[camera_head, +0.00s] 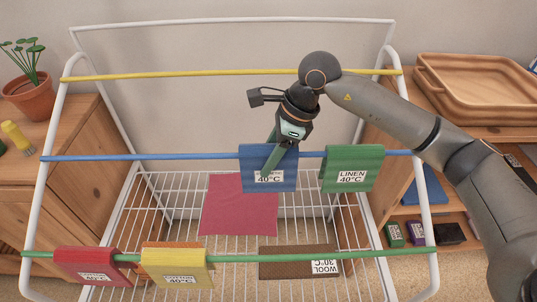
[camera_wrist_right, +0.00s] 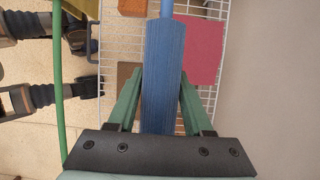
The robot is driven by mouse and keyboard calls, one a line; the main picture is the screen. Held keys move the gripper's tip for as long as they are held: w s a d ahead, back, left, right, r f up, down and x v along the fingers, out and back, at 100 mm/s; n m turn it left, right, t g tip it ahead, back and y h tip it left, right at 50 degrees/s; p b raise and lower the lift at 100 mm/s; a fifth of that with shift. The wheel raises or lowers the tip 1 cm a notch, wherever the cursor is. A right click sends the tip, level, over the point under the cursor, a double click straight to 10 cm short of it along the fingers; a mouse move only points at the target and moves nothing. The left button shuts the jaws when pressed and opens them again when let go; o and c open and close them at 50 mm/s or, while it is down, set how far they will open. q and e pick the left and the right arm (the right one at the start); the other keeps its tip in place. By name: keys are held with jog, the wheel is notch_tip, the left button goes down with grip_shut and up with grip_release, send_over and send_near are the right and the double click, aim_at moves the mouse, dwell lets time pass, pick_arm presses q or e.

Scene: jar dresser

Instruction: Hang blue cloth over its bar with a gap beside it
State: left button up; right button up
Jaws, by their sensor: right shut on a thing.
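The blue cloth (camera_head: 255,158) is draped over the blue bar (camera_head: 140,157), right of its middle, its label facing the front. My right gripper (camera_head: 272,160) reaches down from above and is shut on it. In the right wrist view the blue cloth (camera_wrist_right: 163,60) stands between the two green fingers of my right gripper (camera_wrist_right: 161,76). A green cloth (camera_head: 352,160) labelled LINEN hangs on the same bar to the right, with a narrow gap between the two cloths. My left gripper is not in view.
A yellow bar (camera_head: 180,75) at the back is empty. A green bar (camera_head: 230,257) in front carries a red cloth (camera_head: 90,262) and a yellow cloth (camera_head: 178,262). A crimson cloth (camera_head: 238,205) and a brown cloth (camera_head: 285,262) lie lower down. The blue bar's left half is free.

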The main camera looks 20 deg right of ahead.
aim_at(264, 145)
jog(key=shift+f, duration=0.1)
jog(key=o, duration=1.1)
notch_tip(264, 145, up, 2)
jog(key=shift+r+p, duration=0.1)
jog(key=shift+p, duration=0.65)
jog(key=shift+r+p, duration=1.25)
jog(key=shift+r, duration=1.2)
